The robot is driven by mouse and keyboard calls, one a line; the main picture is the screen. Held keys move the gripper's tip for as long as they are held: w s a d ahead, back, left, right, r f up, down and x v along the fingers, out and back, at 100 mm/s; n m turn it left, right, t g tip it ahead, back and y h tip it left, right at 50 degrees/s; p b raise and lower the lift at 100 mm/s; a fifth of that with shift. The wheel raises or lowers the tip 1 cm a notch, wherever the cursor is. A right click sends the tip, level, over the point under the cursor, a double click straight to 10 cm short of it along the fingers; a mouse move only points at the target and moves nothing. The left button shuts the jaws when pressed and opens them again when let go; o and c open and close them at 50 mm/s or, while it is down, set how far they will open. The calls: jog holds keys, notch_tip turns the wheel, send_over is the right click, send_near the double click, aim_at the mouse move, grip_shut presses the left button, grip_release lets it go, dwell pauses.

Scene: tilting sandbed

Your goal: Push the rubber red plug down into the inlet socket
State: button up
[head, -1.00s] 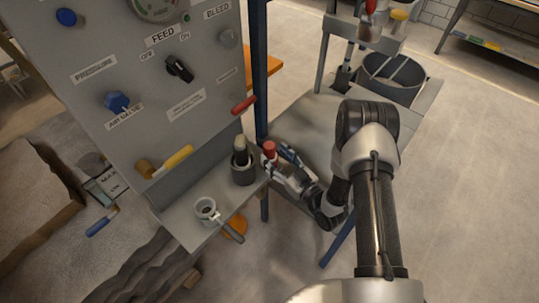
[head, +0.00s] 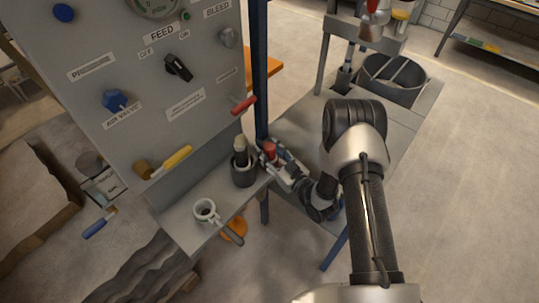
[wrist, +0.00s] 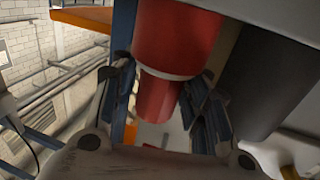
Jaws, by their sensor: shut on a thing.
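The red plug (head: 269,151) is at the right edge of the panel's small shelf in the head view. It fills the upper middle of the wrist view (wrist: 175,42), with a wide part above a pale band and a narrower red part below. My gripper (head: 277,163) is shut on the plug, with one finger on each side of it (wrist: 165,88). I cannot tell which one is the inlet socket.
The control panel (head: 150,100) rises behind the shelf, with a red-handled lever (head: 243,105) and a yellow-handled lever (head: 170,162) jutting out. A blue post (head: 259,70) stands close behind the plug.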

jog(key=c, duration=0.3)
